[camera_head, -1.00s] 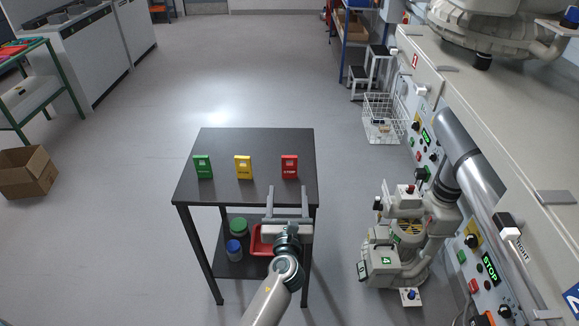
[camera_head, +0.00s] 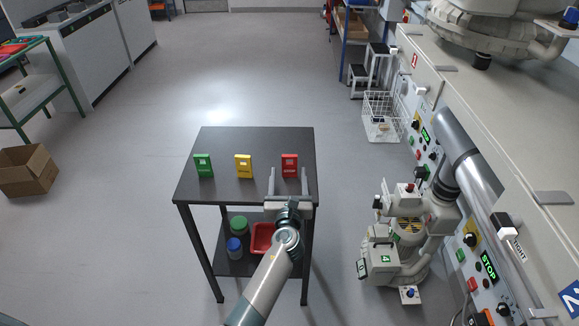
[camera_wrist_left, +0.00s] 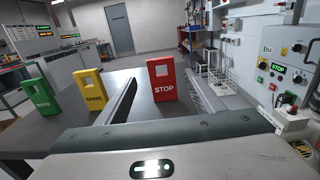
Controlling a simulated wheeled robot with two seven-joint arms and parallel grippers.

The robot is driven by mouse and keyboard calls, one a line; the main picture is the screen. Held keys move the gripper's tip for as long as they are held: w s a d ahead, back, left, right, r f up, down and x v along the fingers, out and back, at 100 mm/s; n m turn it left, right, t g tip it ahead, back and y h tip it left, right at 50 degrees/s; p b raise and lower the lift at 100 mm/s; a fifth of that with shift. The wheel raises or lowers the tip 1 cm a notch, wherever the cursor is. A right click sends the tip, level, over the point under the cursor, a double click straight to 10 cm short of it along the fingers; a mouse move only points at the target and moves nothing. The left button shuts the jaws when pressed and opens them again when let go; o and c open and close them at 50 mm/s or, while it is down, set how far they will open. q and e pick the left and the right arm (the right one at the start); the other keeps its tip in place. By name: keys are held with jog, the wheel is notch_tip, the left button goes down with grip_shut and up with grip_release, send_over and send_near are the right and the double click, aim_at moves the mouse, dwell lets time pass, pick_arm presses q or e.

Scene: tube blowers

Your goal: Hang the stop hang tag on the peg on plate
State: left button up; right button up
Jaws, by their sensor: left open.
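The red stop hang tag (camera_head: 290,167) stands upright at the right on the dark table; in the left wrist view its label reads STOP (camera_wrist_left: 163,80), with a square hole near its top. My left gripper (camera_head: 289,176) is open with its two fingers pointing at the tag. In the left wrist view the tag stands beyond and between the fingers, and no contact shows. Several control panels with knobs show on the machine at the right, but I cannot make out which part is the peg on plate. My right gripper is not in view.
A yellow SPARE tag (camera_head: 243,167) and a green tag (camera_head: 203,166) stand left of the red one on the table (camera_head: 222,190). A red bin (camera_head: 261,238) and jars sit on the lower shelf. The machine (camera_head: 400,240) stands to the right, past open floor.

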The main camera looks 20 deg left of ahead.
aim_at(290, 166)
pick_arm(q)
jog(key=x, duration=0.3)
jog(key=shift+w+d+r, duration=0.1)
jog(key=shift+w+d, duration=0.05)
jog(key=shift+w, duration=0.3)
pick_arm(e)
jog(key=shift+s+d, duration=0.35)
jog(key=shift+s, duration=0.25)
pick_arm(q)
jog(key=shift+w, duration=0.1)
jog(key=c, duration=1.1)
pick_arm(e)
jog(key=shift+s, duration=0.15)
